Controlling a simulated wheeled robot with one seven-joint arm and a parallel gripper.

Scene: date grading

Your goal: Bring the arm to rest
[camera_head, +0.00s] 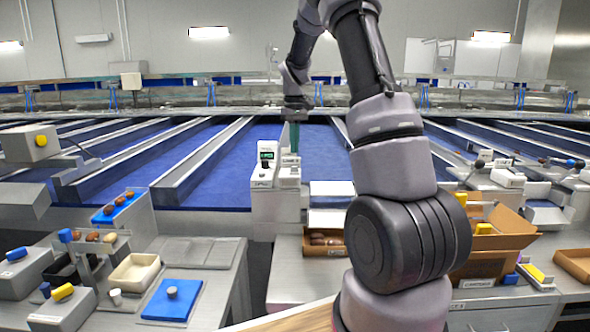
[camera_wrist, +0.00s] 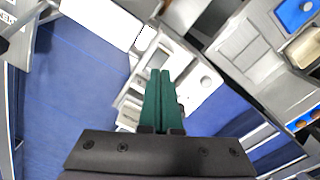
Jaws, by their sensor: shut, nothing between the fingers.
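My gripper (camera_head: 295,137) is raised in the head view, at the end of my arm, which reaches up and away from the right foreground. It points down at the white instrument with a small green display (camera_head: 267,160), and its fingers show in front of or just above that instrument's right side. In the wrist view the two green fingers of my gripper (camera_wrist: 159,74) lie together with nothing between them. The white instrument (camera_wrist: 190,85) is beyond the fingertips there. I cannot tell the exact gap between them.
Blue-floored lanes with metal dividers (camera_head: 205,150) run across the back. At left, a grey bench holds a blue mat (camera_head: 170,312) and a cream tray (camera_head: 126,284). A cardboard box (camera_head: 510,228) stands at right, and a shallow box with dates (camera_head: 311,250) sits below the instrument.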

